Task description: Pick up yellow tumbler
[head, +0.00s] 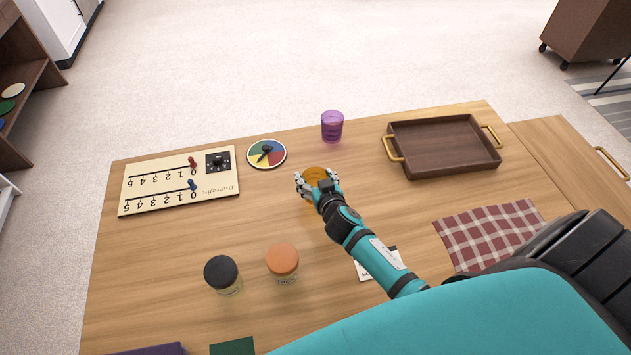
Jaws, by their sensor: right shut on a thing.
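The yellow tumbler (314,174) is near the middle of the table in the head view, seen from above with its amber rim showing. My right gripper (317,186) is shut on it, with fingers at its near side and left side. The gripper hides most of the tumbler's body, and I cannot tell whether its base touches the table. A purple tumbler (332,126) stands apart from it, farther back near the table's far edge. My left gripper is not in view.
A wooden tray (445,166) with brass handles lies at the right. A scoreboard (150,187) and colored spinner (266,154) lie at the left. A black-lidded jar (221,273) and orange-lidded jar (283,261) stand in front. A checked cloth (487,232) lies at the right front.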

